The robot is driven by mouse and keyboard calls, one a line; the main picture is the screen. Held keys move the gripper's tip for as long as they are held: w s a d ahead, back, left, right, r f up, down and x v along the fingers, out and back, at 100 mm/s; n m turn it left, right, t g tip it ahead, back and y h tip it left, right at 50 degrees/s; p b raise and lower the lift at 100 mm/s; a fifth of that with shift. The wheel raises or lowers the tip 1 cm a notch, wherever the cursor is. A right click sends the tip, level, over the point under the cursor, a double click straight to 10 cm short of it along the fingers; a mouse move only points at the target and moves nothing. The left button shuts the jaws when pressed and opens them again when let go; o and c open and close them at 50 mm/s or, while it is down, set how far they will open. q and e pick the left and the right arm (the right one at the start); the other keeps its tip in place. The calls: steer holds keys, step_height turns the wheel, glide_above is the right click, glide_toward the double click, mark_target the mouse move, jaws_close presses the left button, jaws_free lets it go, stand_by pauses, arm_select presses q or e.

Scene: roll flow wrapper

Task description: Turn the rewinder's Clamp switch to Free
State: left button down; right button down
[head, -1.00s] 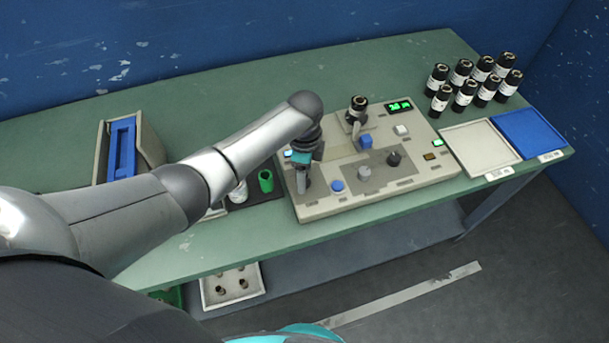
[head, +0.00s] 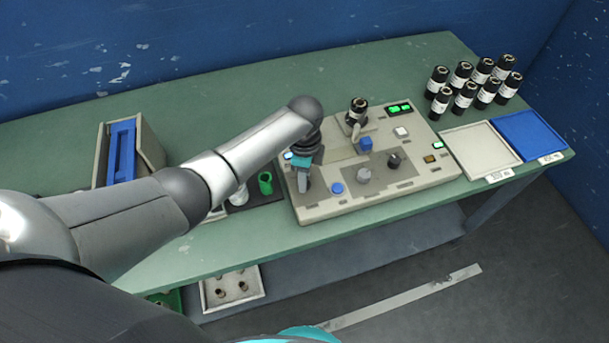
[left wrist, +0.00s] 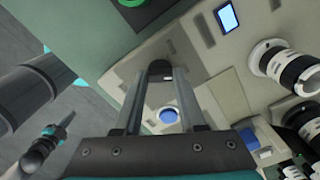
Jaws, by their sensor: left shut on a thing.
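The rewinder (head: 330,209) is a beige panel unit on the green table, with several knobs and buttons. My left gripper (head: 303,187) points down at its left end, left of a round blue button (head: 337,187). In the left wrist view my left gripper (left wrist: 160,75) has its two fingers closed on a small dark switch knob (left wrist: 160,66), taken as the Clamp switch. In the head view the gripper hides this knob, and no label is readable.
A grey knob (head: 363,175), a black knob (head: 394,160), a blue block (head: 366,144) and a black spool (head: 357,108) stand on the panel. A green cup (head: 265,183) is left of the panel. Several black rolls (head: 463,95) and two trays stand right.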

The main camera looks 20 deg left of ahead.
stand_by(0.4)
arm_select(q)
steer(key=n+p, duration=0.2)
steer(key=shift+r+n, duration=0.15)
steer(key=shift+n, duration=0.25)
steer(key=n+p, duration=0.2)
steer(key=shift+n, duration=0.3)
steer(key=n+p, duration=0.1)
steer(key=n, duration=0.2)
steer(key=shift+n+p, duration=0.65)
steer(key=shift+n, duration=1.05)
steer(key=shift+c, duration=2.4)
jaws_free()
